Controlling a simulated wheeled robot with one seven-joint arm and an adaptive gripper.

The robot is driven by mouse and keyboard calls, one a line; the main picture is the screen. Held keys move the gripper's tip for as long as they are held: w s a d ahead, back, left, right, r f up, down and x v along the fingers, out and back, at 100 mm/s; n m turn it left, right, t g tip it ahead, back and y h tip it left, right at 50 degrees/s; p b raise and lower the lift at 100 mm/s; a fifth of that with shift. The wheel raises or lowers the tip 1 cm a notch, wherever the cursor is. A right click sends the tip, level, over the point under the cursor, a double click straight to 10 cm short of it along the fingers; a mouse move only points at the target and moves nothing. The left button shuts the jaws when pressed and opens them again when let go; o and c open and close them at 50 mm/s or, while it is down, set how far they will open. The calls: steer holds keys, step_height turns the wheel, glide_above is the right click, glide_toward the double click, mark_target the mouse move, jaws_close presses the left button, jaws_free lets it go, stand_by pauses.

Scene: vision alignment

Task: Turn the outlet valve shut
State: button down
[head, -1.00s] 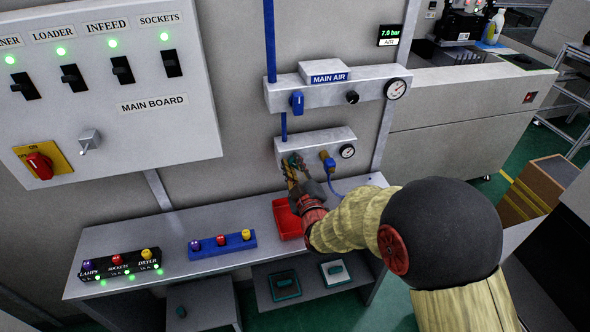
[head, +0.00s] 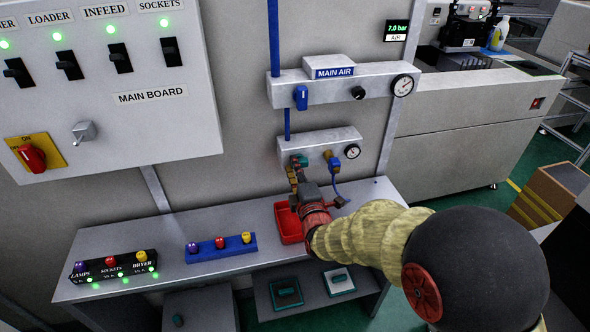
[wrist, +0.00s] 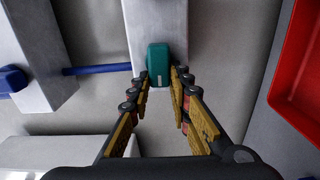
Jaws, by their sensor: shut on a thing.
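The outlet valve's teal handle (wrist: 160,64) sits on the grey lower air unit, with a small white mark near its end. It also shows in the head view (head: 300,160), partly hidden by my fingers. My gripper (wrist: 161,80) is shut on this handle, with one finger on each side in the wrist view. In the head view my gripper (head: 297,173) reaches up to the handle from below. The lower unit (head: 320,143) also bears a brass fitting with a blue end (head: 332,160) and a round gauge (head: 353,152), to the right of the handle.
The main air unit (head: 345,85) with a blue handle (head: 301,97) is above. A red tray (head: 287,222) stands on the grey bench (head: 180,222) under my gripper. A blue block with several knobs (head: 221,247) lies left of it. A blue hose (head: 342,190) hangs at right.

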steer(key=shift+f+n, duration=0.1)
steer(key=shift+n, duration=0.2)
steer(key=c, duration=1.7)
jaws_free()
steer(key=shift+o, duration=0.3)
steer(key=v, duration=1.2)
